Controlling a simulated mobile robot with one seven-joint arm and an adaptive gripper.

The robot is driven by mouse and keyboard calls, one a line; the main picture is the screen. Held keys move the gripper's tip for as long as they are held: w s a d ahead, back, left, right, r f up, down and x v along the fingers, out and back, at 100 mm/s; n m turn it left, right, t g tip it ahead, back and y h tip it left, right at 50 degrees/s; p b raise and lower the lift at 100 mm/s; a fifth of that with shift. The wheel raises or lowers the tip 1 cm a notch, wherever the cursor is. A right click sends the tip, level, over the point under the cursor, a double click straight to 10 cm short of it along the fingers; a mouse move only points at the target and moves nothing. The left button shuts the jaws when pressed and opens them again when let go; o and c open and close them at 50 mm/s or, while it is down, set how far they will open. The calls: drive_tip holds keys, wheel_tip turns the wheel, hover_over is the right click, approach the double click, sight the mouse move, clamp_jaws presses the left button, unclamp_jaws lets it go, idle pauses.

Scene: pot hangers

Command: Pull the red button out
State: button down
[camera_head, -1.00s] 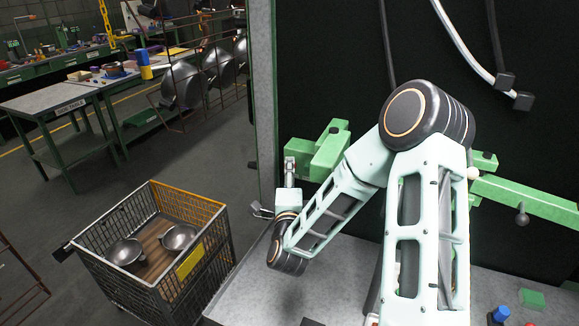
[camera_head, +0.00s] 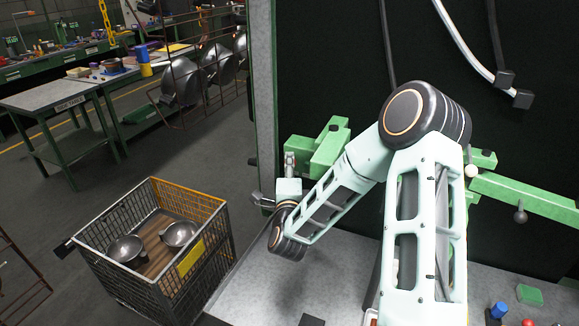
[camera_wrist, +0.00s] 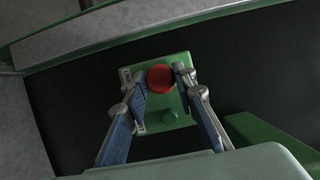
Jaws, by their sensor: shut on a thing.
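The red button (camera_wrist: 160,78) is a round red knob on a green control box (camera_wrist: 177,62) in the wrist view. A small green button (camera_wrist: 170,117) is below it on the same box. My gripper (camera_wrist: 159,80) has one finger on each side of the red button, and its jaws are closed on it. In the head view my gripper (camera_head: 262,201) shows at the left end of my arm, by the left edge of the dark panel. I cannot make out the red button there.
A wire cart (camera_head: 190,270) holding metal bowls stands on the floor at lower left. A grey work surface (camera_head: 340,290) lies below my arm. Green brackets (camera_head: 318,150) stick out from the dark panel (camera_head: 330,60). Black and white cables hang at upper right.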

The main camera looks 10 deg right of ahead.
drive_tip(key=shift+a, duration=0.1)
drive_tip(key=shift+s+a+f+b, duration=0.1)
drive_tip(key=shift+s+a+b, duration=0.25)
drive_tip(key=shift+s+b, duration=0.35)
drive_tip(key=c, duration=1.6)
unclamp_jaws()
drive_tip(key=s+a, duration=0.1)
drive_tip(key=s, duration=0.6)
drive_tip(key=shift+s+a, duration=0.2)
drive_tip(key=shift+a, duration=0.1)
